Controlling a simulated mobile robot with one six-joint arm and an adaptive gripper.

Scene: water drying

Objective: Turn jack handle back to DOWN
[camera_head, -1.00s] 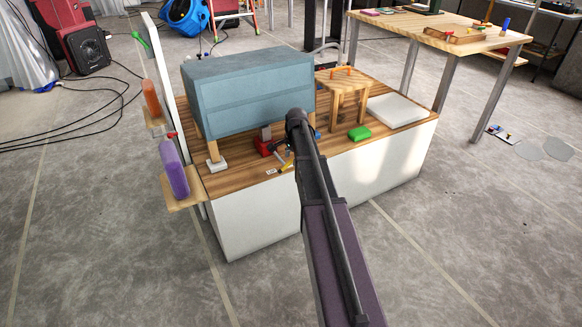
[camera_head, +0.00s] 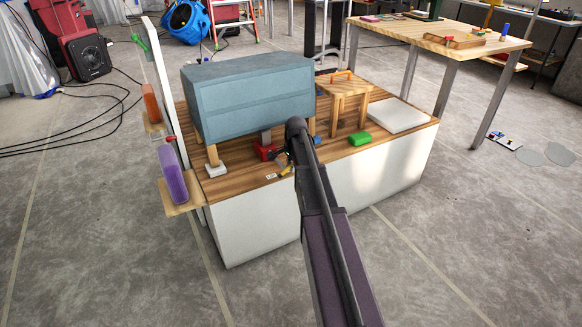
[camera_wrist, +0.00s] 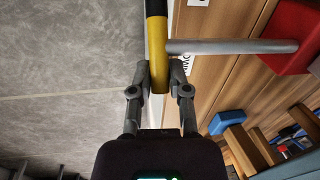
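The red jack (camera_head: 265,152) stands on the wooden top under the blue-grey cabinet, and its red body (camera_wrist: 292,38) is at the upper right of the wrist view. A grey rod (camera_wrist: 235,46) runs from the body to the yellow and black jack handle (camera_wrist: 158,50). My gripper (camera_wrist: 160,76) has one finger on each side of the yellow part, close against it, and appears shut on it. A white label (camera_wrist: 187,66) beside the handle is partly covered; its letters look like part of DOWN. In the head view my arm hides much of the handle.
The blue-grey cabinet (camera_head: 248,95) stands on legs above the jack. A purple sponge (camera_head: 173,175) is on a side shelf. Open floor lies in front.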

